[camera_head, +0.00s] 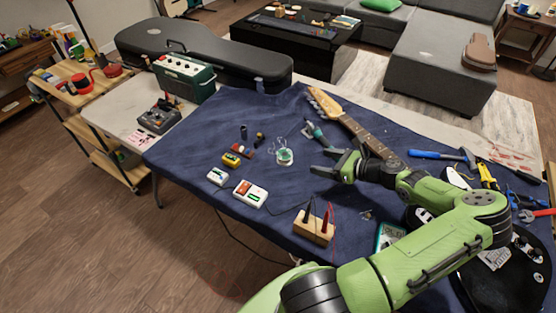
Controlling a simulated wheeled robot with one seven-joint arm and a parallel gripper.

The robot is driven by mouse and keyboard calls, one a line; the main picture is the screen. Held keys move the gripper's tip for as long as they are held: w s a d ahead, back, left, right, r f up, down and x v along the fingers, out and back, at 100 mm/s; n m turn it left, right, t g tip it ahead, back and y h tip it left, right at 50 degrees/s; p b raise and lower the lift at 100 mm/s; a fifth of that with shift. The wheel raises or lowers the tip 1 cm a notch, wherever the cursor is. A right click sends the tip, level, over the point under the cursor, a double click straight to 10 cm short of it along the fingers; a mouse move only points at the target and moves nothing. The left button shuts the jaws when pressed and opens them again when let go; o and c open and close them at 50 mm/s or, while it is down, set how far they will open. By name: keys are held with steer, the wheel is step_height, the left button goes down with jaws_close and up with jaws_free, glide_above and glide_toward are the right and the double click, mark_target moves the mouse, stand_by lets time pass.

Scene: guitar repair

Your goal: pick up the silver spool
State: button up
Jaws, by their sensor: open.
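A small round spool (285,155), silvery with a greenish tint, sits on the dark blue cloth near the middle of the table. It looks like the silver spool, though its detail is small. My gripper (323,162) is to the right of it, low over the cloth, with its fingers pointing left toward the spool. The fingers are apart with nothing between them. A gap shows between the fingertips and the spool. My arm covers part of the cloth at the right.
Left of the spool are small bottles (260,139), a yellow box (231,160) and a white box (249,194). A wooden block with probes (314,228) stands in front. Cloth around the spool is fairly clear.

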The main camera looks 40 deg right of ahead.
mark_target(289, 156)
steer(key=b+x, duration=0.1)
steer(key=x, duration=0.4)
steer(key=b+x, duration=0.1)
steer(key=x, duration=0.3)
steer(key=b+x, duration=0.2)
steer(key=x, duration=0.3)
steer(key=shift+w+f, duration=0.2)
steer(key=shift+f, duration=0.25)
steer(key=shift+s+a+r, duration=0.1)
steer(key=shift+c, duration=0.4)
steer(key=c, duration=0.9)
